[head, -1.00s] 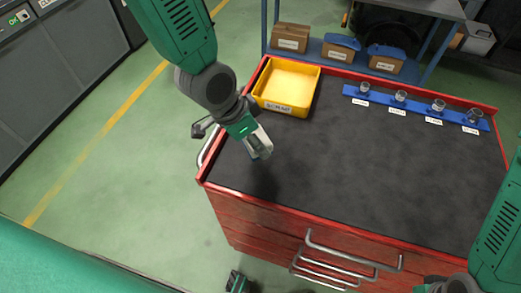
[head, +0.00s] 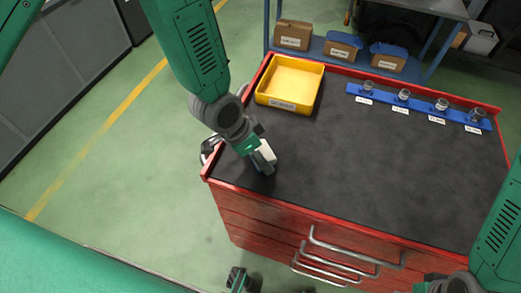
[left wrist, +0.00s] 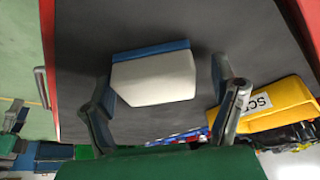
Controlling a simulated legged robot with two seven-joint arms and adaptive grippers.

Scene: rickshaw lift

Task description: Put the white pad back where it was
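The white pad (left wrist: 153,78) has a blue strip along its far edge. In the left wrist view it lies between the two fingers of my left gripper (left wrist: 165,72), close to the left finger, with a gap on the right finger's side. The fingers stand wide apart. In the head view my left gripper (head: 268,166) is low over the near left corner of the dark worktop (head: 370,170); part of the white pad (head: 265,151) shows at its fingers. Whether the pad touches the worktop is unclear.
A yellow bin (head: 291,82) stands at the worktop's back left. A blue rack (head: 420,108) with several small glass vessels lies along the back right. The red cabinet (head: 290,215) has a raised rim and drawer handles. The worktop's middle is clear.

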